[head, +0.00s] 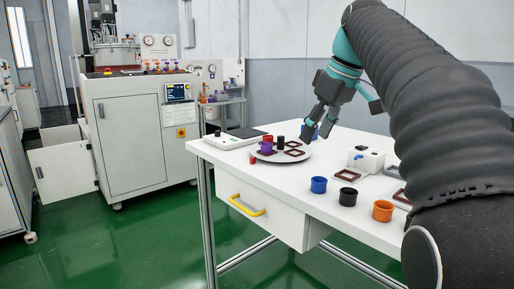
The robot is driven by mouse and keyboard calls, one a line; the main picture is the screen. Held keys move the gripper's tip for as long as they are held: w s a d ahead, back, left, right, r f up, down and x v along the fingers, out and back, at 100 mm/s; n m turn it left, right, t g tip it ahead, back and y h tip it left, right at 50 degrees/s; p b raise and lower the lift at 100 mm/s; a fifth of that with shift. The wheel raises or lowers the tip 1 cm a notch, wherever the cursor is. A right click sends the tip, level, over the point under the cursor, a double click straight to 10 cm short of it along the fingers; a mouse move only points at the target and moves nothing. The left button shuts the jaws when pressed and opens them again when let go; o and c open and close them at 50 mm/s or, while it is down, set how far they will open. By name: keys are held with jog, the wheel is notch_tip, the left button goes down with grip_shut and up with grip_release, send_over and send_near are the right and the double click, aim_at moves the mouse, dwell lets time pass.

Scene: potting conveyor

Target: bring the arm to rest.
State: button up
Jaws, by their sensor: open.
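My gripper (312,131) hangs at the end of my arm above the white table, near the right edge of a round grey plate (293,159). Its dark fingers point down and to the left, and they are open with nothing visible between them. My arm comes in from the right, with a dark ribbed sleeve covering much of the right side of the view and hiding part of the table.
The plate bears purple, red and black cups (266,147) and brown square frames (294,153). Blue (319,185), black (348,196) and orange (383,210) cups stand along the front edge of the table (290,190). A white device (366,159) stands behind them. Green floor lies open at left.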

jog(key=s+a+f+m+t+h, duration=0.1)
jog(key=s+f+m, duration=0.2)
jog(key=s+f, duration=0.9)
jog(key=s+a+f+m+t+h, duration=0.1)
jog(key=s+f+m, duration=0.3)
jog(key=s+f, duration=0.8)
notch_tip(320, 180, down, 5)
jog(key=shift+f+h, duration=0.1)
jog(key=shift+h, duration=0.2)
jog(key=shift+a, duration=0.1)
